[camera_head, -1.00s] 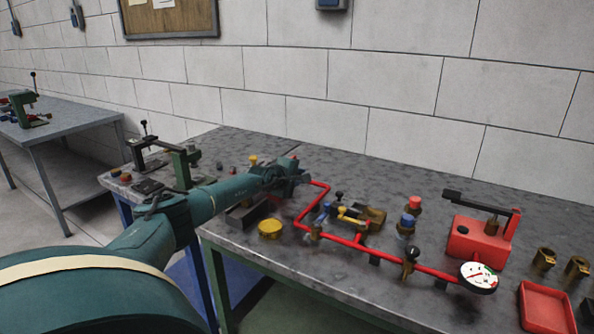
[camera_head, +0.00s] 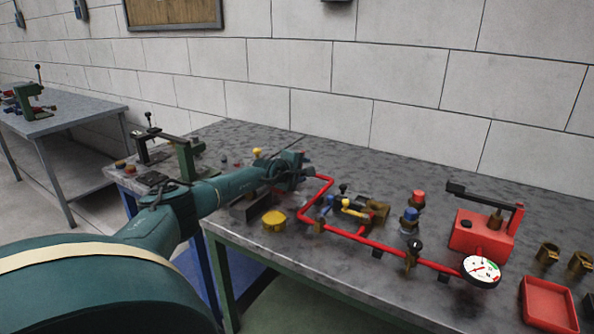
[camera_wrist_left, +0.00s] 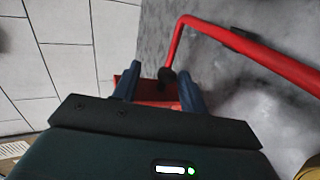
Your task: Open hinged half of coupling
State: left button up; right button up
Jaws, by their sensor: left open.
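My left arm reaches over the bench in the head view, and its gripper (camera_head: 301,168) is at the left end of the red pipe (camera_head: 322,191). In the left wrist view my left gripper (camera_wrist_left: 162,92) is open, with a blue finger on each side. A red part (camera_wrist_left: 158,104) and a dark round knob (camera_wrist_left: 168,76) show between and beyond the fingers. The red pipe also shows there, running down to the knob. I cannot tell which part is the hinged half of the coupling; my arm hides much of that area in the head view. My right gripper is not in view.
Valves with blue and yellow handles (camera_head: 346,204) stand right of my gripper. A gauge (camera_head: 481,271), a red hand pump (camera_head: 482,237) and a red tray (camera_head: 548,305) are further right. A yellow cap (camera_head: 274,220) lies near the front edge.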

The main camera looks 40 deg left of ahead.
pick_arm(q)
jog(key=p+v, duration=0.6)
jog(key=v, duration=0.7)
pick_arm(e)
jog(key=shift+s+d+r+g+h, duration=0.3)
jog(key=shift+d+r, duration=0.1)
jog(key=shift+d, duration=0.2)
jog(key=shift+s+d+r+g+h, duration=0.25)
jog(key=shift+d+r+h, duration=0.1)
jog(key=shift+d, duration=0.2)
pick_arm(q)
jog(key=shift+s, duration=0.1)
jog(key=shift+c, duration=0.3)
